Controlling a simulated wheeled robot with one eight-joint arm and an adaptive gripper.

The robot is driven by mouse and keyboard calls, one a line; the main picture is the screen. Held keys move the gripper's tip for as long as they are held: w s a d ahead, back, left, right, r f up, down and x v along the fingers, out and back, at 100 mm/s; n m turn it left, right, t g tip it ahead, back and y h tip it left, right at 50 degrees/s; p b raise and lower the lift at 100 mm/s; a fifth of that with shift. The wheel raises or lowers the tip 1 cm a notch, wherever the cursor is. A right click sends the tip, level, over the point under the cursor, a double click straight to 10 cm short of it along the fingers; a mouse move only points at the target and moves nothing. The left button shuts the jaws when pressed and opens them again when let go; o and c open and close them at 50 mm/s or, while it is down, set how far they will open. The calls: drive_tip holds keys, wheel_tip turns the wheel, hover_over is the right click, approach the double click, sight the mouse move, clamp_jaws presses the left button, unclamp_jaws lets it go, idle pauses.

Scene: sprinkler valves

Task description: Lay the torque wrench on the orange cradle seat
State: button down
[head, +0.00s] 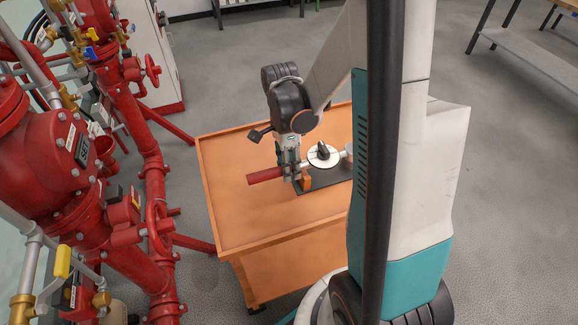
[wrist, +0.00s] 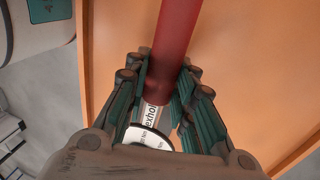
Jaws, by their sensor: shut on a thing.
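The torque wrench has a red handle (head: 265,175) and a round white dial with a dark knob (head: 323,154). Its right end passes behind my arm column in the head view. My gripper (head: 289,172) points down and is shut on the wrench where the handle meets the metal shaft. In the wrist view the red handle (wrist: 174,45) runs away between the fingers of my gripper (wrist: 162,95). An orange cradle seat (head: 305,182) stands on a dark base plate just right of the gripper, under the wrench. I cannot tell whether wrench and seat touch.
The dark base plate (head: 326,178) lies on an orange-topped cart (head: 240,222), whose left and front top is bare. Red sprinkler pipes and valves (head: 150,185) stand close left of the cart. Grey floor is open behind it.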

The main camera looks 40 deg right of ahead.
drive_tip(key=shift+b+x, duration=0.65)
drive_tip(key=shift+x, duration=0.25)
drive_tip(key=c, duration=1.3)
unclamp_jaws()
drive_tip(key=shift+w, duration=0.2)
drive_tip(key=v, duration=1.2)
